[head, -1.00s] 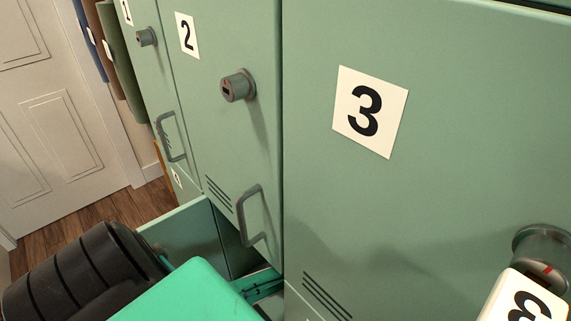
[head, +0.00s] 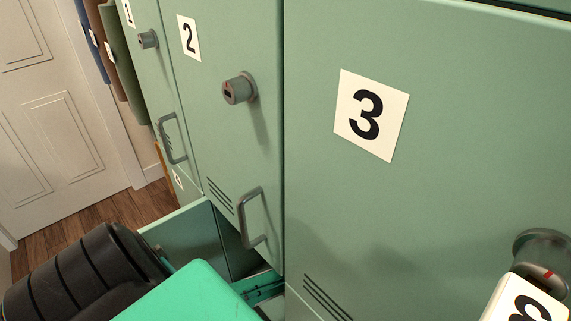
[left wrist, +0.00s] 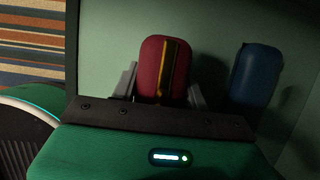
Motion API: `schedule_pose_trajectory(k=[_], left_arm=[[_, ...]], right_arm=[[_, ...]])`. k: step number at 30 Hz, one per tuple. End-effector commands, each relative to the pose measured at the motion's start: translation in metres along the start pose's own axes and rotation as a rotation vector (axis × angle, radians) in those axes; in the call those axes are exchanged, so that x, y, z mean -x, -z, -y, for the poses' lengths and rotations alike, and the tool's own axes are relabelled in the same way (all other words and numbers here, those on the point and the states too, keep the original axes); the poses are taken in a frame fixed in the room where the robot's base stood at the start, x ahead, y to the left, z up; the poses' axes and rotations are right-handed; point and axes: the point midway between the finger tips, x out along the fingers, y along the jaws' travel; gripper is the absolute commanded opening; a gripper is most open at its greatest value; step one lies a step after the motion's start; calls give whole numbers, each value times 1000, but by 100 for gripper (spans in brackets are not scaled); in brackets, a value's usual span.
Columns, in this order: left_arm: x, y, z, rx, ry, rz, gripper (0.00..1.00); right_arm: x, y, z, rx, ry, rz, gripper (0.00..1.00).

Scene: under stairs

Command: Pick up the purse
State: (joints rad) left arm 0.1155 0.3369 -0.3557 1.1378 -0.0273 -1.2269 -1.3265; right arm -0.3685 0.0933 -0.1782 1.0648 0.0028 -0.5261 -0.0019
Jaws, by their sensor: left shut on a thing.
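A rounded red purse (left wrist: 155,70) with a dark and yellow strip down its front stands upright in the left wrist view. My left gripper (left wrist: 163,88) has one grey finger on each side of it and is shut on it. The purse's lower part is hidden behind the gripper's dark front edge. In the head view my left arm reaches down into an open compartment below locker 2. The fingers and the purse are hidden there. My right gripper is not in view.
A blue rounded item (left wrist: 254,76) stands just right of the purse. Locker door 2 (head: 215,130) has a handle (head: 250,217).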

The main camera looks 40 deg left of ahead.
Motion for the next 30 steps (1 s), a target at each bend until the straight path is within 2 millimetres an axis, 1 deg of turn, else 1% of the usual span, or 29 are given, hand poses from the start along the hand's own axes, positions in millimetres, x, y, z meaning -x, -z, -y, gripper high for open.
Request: schedule_pose_trajectory(k=[5,7,8,9,11,12,14,24,30], left_arm=[[4,-1,1,1,3,0,18],[11,-5,1,1,3,1,18],[14,-7,1,1,3,1,18],[20,-10,1,1,3,1,18],[30,-13,0,1,3,1,18],[37,-16,0,0,4,0,18],[49,-22,1,1,4,2,18],[123,-52,1,0,4,2,18],[159,-67,1,0,3,2,18]], right_arm=[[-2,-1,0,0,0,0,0],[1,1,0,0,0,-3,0],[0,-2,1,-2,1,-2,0],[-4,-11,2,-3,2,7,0],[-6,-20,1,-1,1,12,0],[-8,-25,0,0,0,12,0],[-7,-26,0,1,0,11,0],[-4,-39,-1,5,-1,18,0],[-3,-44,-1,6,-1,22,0]])
